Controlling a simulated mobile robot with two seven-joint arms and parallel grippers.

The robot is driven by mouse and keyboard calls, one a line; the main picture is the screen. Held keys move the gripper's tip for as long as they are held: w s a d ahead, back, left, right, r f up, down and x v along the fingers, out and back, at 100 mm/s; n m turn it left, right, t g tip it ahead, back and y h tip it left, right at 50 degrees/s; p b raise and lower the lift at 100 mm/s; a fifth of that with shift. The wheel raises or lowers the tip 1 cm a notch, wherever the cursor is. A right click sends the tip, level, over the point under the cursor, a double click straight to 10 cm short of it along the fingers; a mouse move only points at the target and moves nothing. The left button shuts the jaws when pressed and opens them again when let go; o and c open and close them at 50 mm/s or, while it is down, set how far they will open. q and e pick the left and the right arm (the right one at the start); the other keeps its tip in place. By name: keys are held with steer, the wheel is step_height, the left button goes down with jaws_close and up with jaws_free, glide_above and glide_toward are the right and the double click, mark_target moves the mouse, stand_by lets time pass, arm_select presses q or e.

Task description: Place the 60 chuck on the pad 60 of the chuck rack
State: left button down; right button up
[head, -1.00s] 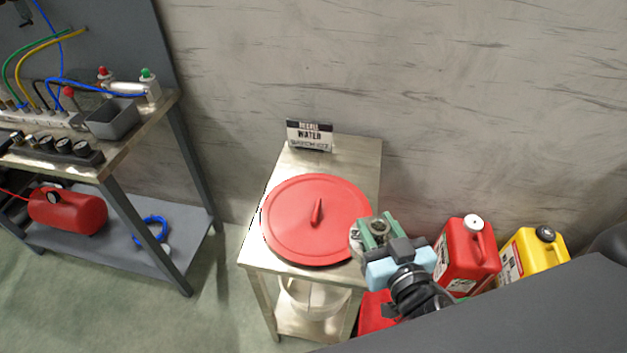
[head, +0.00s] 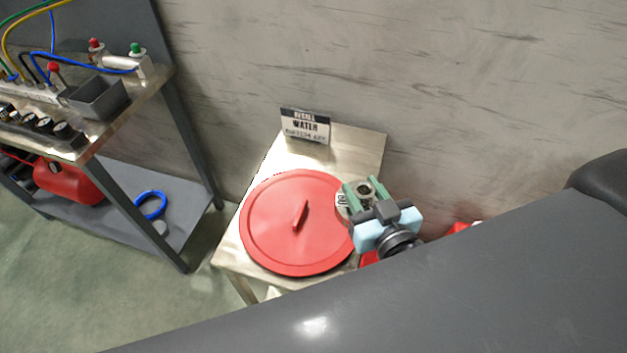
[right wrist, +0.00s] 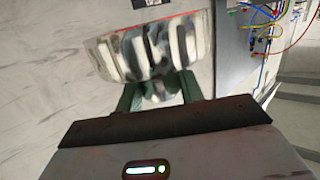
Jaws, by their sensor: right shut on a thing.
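My right gripper (head: 363,191), with green fingers, is shut on the chuck. In the right wrist view the chuck (right wrist: 150,48) shows pale jaw blocks, with the green fingers of my right gripper (right wrist: 158,92) on either side. The gripper and chuck are at the right edge of the red lid in the head view; their height above it is unclear. The chuck rack and pad 60 cannot be made out. My left gripper is not in view.
The red round lid (head: 298,240) lies on a metal stand (head: 355,150) with a water sign (head: 305,125) at its back. The workbench (head: 120,130) at left carries hoses, valves and a grey bin (head: 97,98). Green floor (head: 110,260) between them is clear.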

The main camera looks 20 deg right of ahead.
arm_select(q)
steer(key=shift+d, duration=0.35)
arm_select(e)
steer(key=shift+w+r, duration=0.1)
steer(key=shift+w, duration=0.2)
